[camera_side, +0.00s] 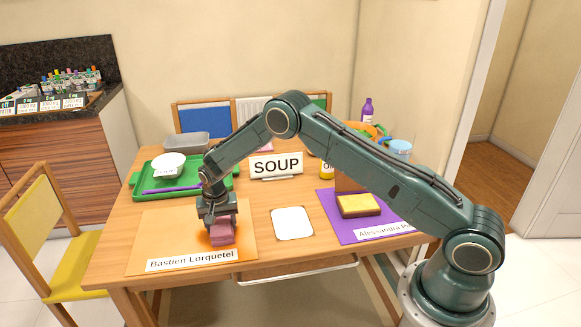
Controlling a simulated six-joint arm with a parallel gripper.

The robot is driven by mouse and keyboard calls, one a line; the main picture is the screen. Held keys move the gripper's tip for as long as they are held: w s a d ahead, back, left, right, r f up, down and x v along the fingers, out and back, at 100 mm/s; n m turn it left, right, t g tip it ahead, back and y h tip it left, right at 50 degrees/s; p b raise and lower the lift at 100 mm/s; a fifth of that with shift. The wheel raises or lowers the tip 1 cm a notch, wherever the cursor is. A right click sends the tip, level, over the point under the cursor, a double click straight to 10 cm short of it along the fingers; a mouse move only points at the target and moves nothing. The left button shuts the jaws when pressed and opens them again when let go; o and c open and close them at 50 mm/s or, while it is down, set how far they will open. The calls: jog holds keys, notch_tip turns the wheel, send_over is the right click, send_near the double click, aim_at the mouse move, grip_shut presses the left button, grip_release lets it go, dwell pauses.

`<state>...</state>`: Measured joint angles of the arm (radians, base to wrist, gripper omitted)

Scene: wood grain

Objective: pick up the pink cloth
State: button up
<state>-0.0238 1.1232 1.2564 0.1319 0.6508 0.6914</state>
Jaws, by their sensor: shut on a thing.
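The pink cloth (221,234) is a small folded pink block on the orange mat (156,235) at the front left of the table. My gripper (218,217) points straight down over it and is shut on it. The fingers hide part of the cloth's top. The cloth's lower edge appears close to the mat; I cannot tell whether it touches it.
A name card (192,259) lies in front of the cloth. A green tray (150,188) with a white bowl (168,165) stands behind. A SOUP sign (276,166), a white square (292,223) and a purple mat (345,228) with a sponge (358,205) are to the right.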

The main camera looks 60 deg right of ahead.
aim_at(224, 224)
jog(key=shift+r, duration=0.1)
notch_tip(224, 224, up, 20)
dwell(0.7)
dwell(0.4)
jog(key=shift+o, duration=1.1)
jog(key=shift+c, duration=0.8)
jog(key=s+f+n, duration=0.4)
jog(key=s, duration=0.6)
jog(key=s+a+f+n+y, duration=0.1)
jog(key=s+f+n, duration=0.3)
jog(key=s, duration=0.6)
jog(key=shift+a+f+n, duration=0.25)
jog(key=shift+f+n, duration=0.05)
jog(key=shift+f, duration=0.15)
